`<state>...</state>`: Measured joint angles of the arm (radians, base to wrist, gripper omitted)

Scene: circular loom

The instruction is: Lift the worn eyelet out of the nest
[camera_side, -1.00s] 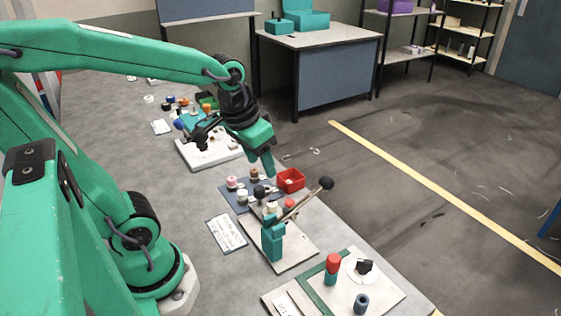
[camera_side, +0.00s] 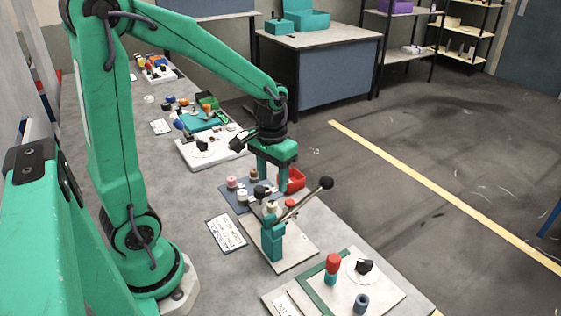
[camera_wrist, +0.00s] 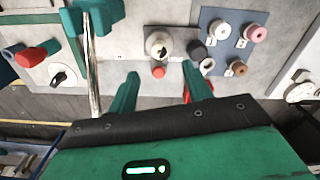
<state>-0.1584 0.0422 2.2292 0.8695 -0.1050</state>
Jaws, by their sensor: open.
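My gripper (camera_side: 271,178) is open above the far edge of the lever-press board (camera_side: 295,252), by the blue parts board. In the wrist view its two fingers (camera_wrist: 160,80) are apart with nothing held between them. A round cream nest (camera_wrist: 158,42) sits beyond the fingertips, with a dark shape in its middle; I cannot make out the worn eyelet clearly. The nest also shows in the side view (camera_side: 271,207), below the gripper. A red knob (camera_wrist: 158,72) is between the nest and my gripper.
The blue board (camera_wrist: 236,45) carries pink, brown and pale spools. A black ball (camera_wrist: 197,50) is close right of the nest. The press lever (camera_side: 306,200) slants up beside the nest. A red bin (camera_side: 295,179) stands behind the gripper. A board with a red-topped peg (camera_side: 333,264) is nearer.

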